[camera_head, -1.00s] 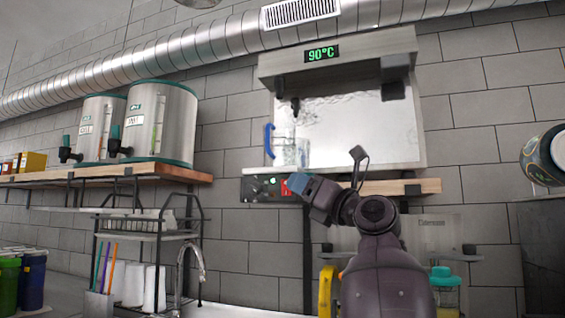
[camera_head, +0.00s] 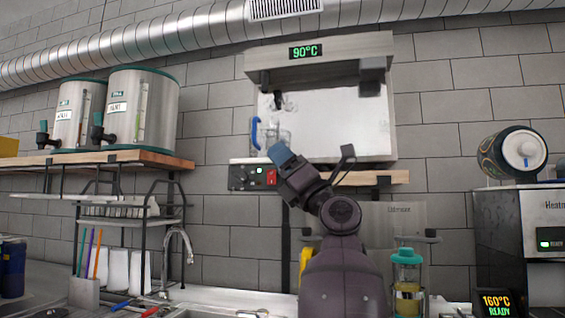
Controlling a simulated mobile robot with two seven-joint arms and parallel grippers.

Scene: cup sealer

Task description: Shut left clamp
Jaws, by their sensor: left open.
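My left gripper (camera_head: 316,158) is raised in the middle of the view in front of the wall unit. Its jaws are apart, a blue-tipped finger at left and a thin dark finger at right, with nothing seen between them. Behind my arm stands a grey panel (camera_head: 405,215) with dark fittings, one at its right side (camera_head: 430,237). A yellow curved part (camera_head: 306,256) shows just left of my arm, partly hidden. I cannot tell for sure which part is the left clamp. My right gripper is not in view.
A clear jug with a blue handle (camera_head: 256,133) stands on the heated wall unit (camera_head: 320,52), behind the gripper. A teal-topped container (camera_head: 406,272) stands right of my arm. A tap (camera_head: 185,240) and rack are at left, a machine (camera_head: 545,225) at right.

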